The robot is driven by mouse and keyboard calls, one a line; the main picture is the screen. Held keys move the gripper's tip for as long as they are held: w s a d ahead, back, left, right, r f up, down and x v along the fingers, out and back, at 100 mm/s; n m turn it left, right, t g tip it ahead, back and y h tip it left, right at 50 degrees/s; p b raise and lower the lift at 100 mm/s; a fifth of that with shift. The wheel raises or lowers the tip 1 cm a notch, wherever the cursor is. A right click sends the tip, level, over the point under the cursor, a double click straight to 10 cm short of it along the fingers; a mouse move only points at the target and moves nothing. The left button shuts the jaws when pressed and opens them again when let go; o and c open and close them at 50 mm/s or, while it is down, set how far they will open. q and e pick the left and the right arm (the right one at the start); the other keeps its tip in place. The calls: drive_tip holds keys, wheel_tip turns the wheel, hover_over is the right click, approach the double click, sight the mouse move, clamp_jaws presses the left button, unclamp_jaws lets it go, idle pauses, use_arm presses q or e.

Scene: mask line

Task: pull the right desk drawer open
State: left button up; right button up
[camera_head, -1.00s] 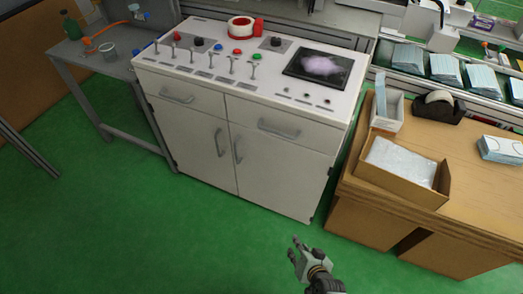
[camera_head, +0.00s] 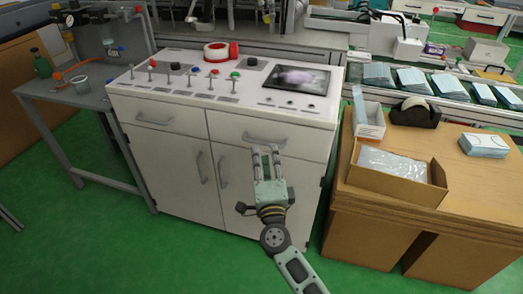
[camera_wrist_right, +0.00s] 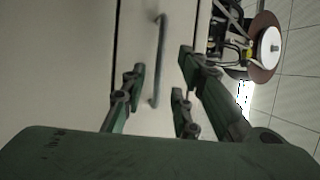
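The right drawer (camera_head: 225,127) is in the upper right of the white control desk's front and looks shut. Its grey bar handle (camera_head: 250,138) is partly behind my right gripper's fingertips in the head view. My right gripper (camera_head: 266,150) is in front of this drawer with its fingers apart and nothing held. In the right wrist view, the handle (camera_wrist_right: 160,60) shows between the open fingertips (camera_wrist_right: 162,64). I cannot tell whether any finger touches it. My left gripper is not in view.
The left drawer (camera_head: 152,113) and two cupboard doors with handles share the desk front. A wooden table (camera_head: 480,190) with a cardboard box (camera_head: 443,190) stands close on the right. A grey side table (camera_head: 70,92) stands left. The green floor in front is open.

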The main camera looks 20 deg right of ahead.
sight(264, 148)
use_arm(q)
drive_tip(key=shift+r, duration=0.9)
use_arm(e)
drive_tip(key=shift+x, duration=2.3)
drive_tip(key=shift+c, duration=0.3)
clamp_jaws()
drive_tip(key=shift+f, duration=0.1)
